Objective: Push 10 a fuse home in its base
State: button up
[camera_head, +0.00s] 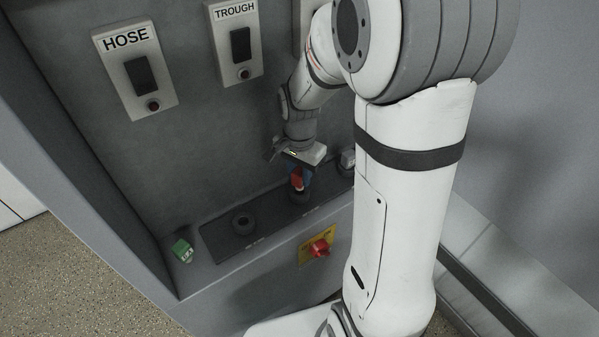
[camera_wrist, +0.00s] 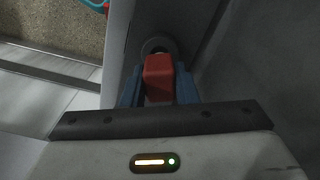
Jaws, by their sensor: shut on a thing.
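My gripper (camera_head: 299,178) points down at the dark strip of fuse bases and is shut on a red fuse (camera_head: 298,182). In the wrist view the red fuse (camera_wrist: 158,78) sits between the blue fingers of my gripper (camera_wrist: 158,92). A round dark fuse base (camera_head: 300,196) lies directly below the fuse. Its ring (camera_wrist: 158,46) shows just beyond the fuse in the wrist view. The fuse lines up with this base, but I cannot tell how deep it sits. No rating is readable on the fuse.
An empty round base (camera_head: 243,222) is to the left; another base to the right holds a pale fuse (camera_head: 347,159). A green fuse (camera_head: 183,250) lies on the left ledge. A red knob (camera_head: 319,247) projects from the front. HOSE (camera_head: 135,68) and TROUGH (camera_head: 236,42) switch panels hang on the back wall.

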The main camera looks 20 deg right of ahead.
jog(key=shift+f+b, duration=1.15)
jog(key=shift+f, duration=0.35)
jog(key=o, duration=1.1)
jog(key=shift+c, duration=0.2)
jog(key=shift+r, duration=0.15)
notch_tip(320, 180, up, 8)
jog(key=shift+f, duration=0.2)
